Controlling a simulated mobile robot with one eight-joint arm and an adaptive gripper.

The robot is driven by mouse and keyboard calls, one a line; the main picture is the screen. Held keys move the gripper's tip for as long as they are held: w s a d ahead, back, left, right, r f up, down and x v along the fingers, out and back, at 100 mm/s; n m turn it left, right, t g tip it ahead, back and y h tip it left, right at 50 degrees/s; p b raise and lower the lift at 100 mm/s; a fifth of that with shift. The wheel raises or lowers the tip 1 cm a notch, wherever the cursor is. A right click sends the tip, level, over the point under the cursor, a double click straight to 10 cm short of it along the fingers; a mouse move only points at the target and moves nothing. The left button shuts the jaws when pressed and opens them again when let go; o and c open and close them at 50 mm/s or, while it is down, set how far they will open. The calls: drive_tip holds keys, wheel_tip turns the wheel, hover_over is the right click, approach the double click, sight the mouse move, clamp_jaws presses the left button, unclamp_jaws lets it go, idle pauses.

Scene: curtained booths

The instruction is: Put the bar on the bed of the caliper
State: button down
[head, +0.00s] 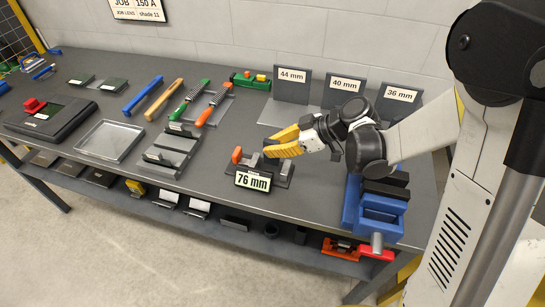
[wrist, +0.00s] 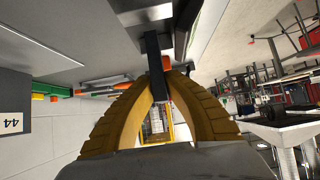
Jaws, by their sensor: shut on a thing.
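The caliper (head: 285,170) stands near the front of the bench, with an orange end piece, grey upright jaws and a "76 mm" display (head: 253,181). My gripper (head: 270,147), with yellow fingers, is just above and behind the caliper in the head view. In the wrist view my gripper (wrist: 163,75) is shut on a narrow dark bar (wrist: 153,52), gripped between the two fingertips. In the head view the bar is mostly hidden by the fingers. I cannot tell whether the bar touches the caliper.
Signs reading 44 mm (head: 291,86), 40 mm (head: 345,91) and 36 mm (head: 399,99) stand at the back. A blue vise (head: 378,211) is at the right.

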sight(272, 163)
drive_tip(key=shift+f+b, duration=0.6)
drive_tip(key=shift+f, duration=1.1)
drive_tip(key=shift+f, duration=0.2)
drive_tip(key=c, duration=1.6)
unclamp_jaws()
drive_tip(key=shift+r, duration=0.1)
